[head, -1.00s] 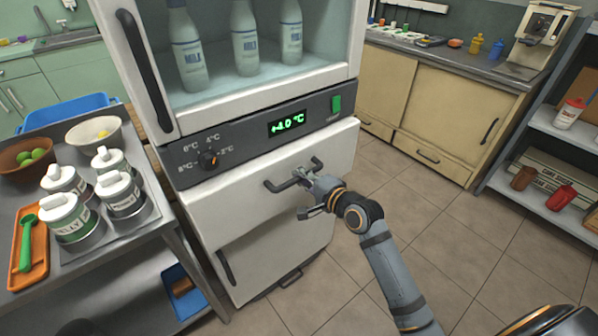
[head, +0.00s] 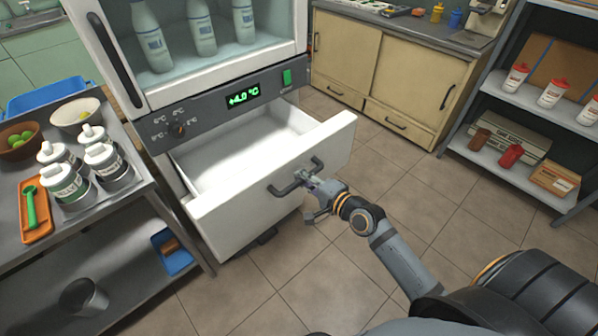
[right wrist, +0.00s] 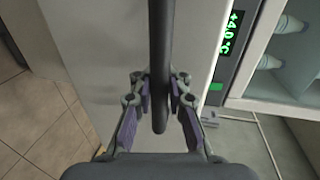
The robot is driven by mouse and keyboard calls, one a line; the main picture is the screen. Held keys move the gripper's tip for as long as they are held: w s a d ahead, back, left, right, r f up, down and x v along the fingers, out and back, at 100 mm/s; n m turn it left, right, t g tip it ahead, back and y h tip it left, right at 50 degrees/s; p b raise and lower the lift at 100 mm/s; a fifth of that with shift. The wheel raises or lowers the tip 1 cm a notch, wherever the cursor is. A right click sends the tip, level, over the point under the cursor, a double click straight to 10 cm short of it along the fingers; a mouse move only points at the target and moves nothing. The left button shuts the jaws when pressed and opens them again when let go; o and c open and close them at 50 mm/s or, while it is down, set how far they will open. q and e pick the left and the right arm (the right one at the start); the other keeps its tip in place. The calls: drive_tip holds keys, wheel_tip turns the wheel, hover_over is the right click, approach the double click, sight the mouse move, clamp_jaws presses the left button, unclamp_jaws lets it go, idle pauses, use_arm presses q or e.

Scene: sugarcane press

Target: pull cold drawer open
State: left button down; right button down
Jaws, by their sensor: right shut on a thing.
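The cold drawer (head: 243,222) is a white drawer below the fridge's control panel. It stands pulled out, and its white inside shows empty in the head view. Its dark bar handle (head: 291,184) is on the front face. My right gripper (head: 312,183) is shut on the handle near its right part. In the right wrist view the handle (right wrist: 160,60) runs between the two fingers of my right gripper (right wrist: 160,103). The drawer front is just behind them. My left gripper is not in view.
The fridge panel (head: 215,105) reads +4.0 °C, with milk bottles (head: 200,28) above. A metal cart (head: 130,188) with jars and bowls stands close on the left. A shelf rack (head: 520,165) stands at the right. The tiled floor (head: 420,205) between is clear.

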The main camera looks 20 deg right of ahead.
drive_tip(key=shift+s+r, duration=0.1)
drive_tip(key=shift+r, duration=0.05)
drive_tip(key=c, duration=1.3)
unclamp_jaws()
